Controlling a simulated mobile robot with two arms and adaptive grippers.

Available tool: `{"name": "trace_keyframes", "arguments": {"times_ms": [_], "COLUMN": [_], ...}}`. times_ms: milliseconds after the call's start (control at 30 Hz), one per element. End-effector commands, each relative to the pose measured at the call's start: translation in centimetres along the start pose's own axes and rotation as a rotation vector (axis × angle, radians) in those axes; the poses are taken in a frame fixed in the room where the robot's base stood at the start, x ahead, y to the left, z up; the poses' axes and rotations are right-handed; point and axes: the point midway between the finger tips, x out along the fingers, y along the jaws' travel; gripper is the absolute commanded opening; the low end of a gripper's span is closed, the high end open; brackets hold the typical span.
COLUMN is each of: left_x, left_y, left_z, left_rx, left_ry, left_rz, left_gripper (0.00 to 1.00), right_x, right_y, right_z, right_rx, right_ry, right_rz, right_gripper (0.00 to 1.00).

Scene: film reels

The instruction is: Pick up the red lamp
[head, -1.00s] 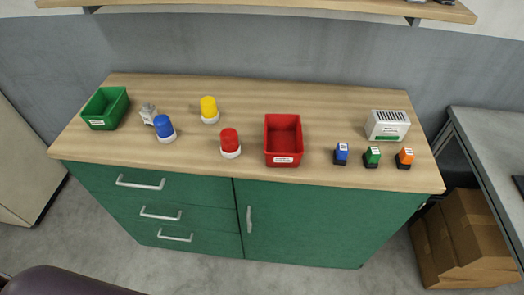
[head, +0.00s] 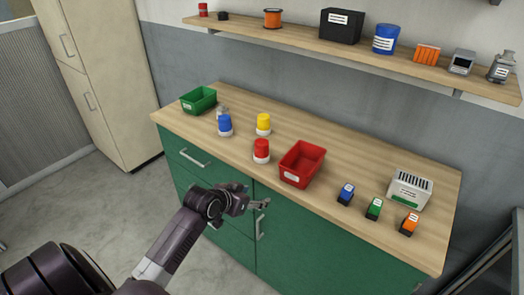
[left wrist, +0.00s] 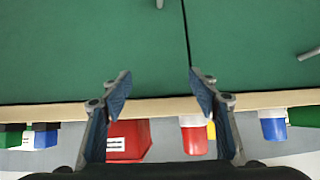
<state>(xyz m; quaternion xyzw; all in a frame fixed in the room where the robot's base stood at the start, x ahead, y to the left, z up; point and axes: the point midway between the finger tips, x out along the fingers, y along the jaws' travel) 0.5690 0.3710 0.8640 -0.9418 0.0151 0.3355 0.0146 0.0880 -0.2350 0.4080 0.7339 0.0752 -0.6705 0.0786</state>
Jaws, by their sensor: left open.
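The red lamp (head: 261,148), a red dome on a white base, stands upright on the wooden top of the green cabinet, near its front edge. It also shows in the left wrist view (left wrist: 194,138), upside down beyond the counter edge. My left gripper (head: 261,203) is open and empty in front of the green cabinet doors, below the counter's front edge and apart from the lamp. In the left wrist view its two fingers (left wrist: 160,88) are spread wide with nothing between them. My right gripper is not in view.
A red bin (head: 302,165) stands just right of the lamp. A blue lamp (head: 225,126) and a yellow lamp (head: 263,125) stand left of and behind it. The counter's front edge (head: 222,160) lies between gripper and lamp. A loaded shelf (head: 350,53) hangs above.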

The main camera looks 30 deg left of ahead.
Motion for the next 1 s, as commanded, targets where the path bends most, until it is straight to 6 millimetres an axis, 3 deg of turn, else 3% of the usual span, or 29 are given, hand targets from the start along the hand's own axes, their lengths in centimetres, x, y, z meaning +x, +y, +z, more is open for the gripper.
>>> {"name": "trace_keyframes", "arguments": {"times_ms": [33, 100, 200, 300, 467, 767, 1000], "left_x": [-1.6, -2.7, -3.4, -4.0, -3.4, -1.3, 1.7], "left_y": [-0.3, -1.6, -3.9, -5.8, -6.8, -6.7, -6.3], "left_z": [-3.2, -6.8, -10.7, -13.4, -15.3, -15.8, -16.6], "left_rx": [0.016, 0.016, -0.004, -0.023, -0.038, -0.039, -0.039], "left_ry": [0.049, 0.113, 0.196, 0.257, 0.294, 0.292, 0.292], "left_rz": [0.004, 0.001, -0.010, -0.022, -0.027, -0.026, -0.027], "left_gripper": [0.55, 0.55, 0.55, 0.55, 0.55, 0.55, 0.55], "right_x": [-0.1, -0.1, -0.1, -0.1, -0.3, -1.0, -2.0], "right_y": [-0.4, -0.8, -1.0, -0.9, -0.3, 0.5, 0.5], "right_z": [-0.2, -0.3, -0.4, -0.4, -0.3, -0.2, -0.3], "right_rx": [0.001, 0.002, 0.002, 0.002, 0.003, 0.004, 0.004], "right_ry": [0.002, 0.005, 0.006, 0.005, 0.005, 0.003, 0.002], "right_rz": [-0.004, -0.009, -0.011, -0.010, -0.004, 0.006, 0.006], "right_gripper": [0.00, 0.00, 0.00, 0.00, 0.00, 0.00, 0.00]}}
